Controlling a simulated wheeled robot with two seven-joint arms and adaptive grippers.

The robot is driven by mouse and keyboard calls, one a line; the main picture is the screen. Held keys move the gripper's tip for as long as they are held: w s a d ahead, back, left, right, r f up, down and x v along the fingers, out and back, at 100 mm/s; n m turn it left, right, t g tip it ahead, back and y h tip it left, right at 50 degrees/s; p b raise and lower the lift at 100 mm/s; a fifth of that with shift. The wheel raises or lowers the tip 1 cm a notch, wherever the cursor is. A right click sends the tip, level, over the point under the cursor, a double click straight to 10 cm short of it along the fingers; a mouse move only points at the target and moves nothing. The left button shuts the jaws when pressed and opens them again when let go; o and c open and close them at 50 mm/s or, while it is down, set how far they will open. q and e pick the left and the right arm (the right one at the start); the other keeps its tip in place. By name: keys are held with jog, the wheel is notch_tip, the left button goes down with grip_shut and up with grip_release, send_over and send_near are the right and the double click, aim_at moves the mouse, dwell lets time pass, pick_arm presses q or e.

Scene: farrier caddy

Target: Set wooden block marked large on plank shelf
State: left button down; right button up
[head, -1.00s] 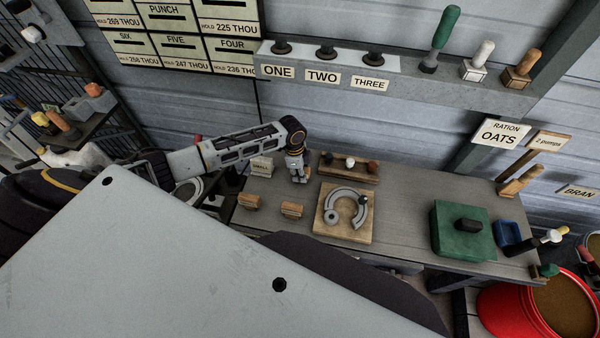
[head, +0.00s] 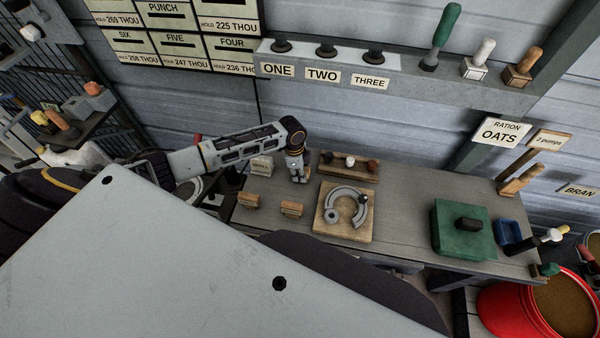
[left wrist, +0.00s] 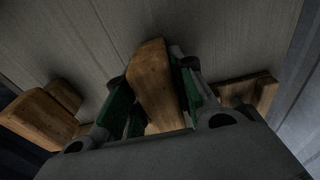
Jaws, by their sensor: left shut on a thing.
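My left gripper (head: 299,176) points down over the left part of the workbench. In the left wrist view its green-padded fingers (left wrist: 155,95) are shut on a wooden block (left wrist: 153,72), with the bench top behind it. I cannot read any marking on this block, and in the head view the gripper hides it. Two small wooden blocks (head: 249,201) (head: 292,209) stand on the bench nearer me, left of and below the gripper. I cannot tell for sure which surface is the plank shelf. My right gripper is not in view.
A card reading SMALL (head: 262,164) stands left of the gripper. A wooden rack with several knobs (head: 337,173) is close on its right. A wooden board with a horseshoe (head: 365,230) lies in front. A green box (head: 462,243) is further right, with bare bench (head: 405,210) between.

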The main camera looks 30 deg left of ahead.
pick_arm(q)
jog(key=shift+f, duration=0.15)
jog(key=c, duration=1.1)
grip_release()
jog(key=shift+s+a+r, duration=0.1)
jog(key=shift+a+r, duration=0.15)
jog(key=shift+r, duration=1.75)
jog(key=shift+s+a+r, duration=0.1)
jog(key=shift+a+r, duration=0.1)
jog(key=shift+r, duration=1.75)
jog(key=shift+a+r, duration=0.25)
jog(key=shift+r, duration=1.75)
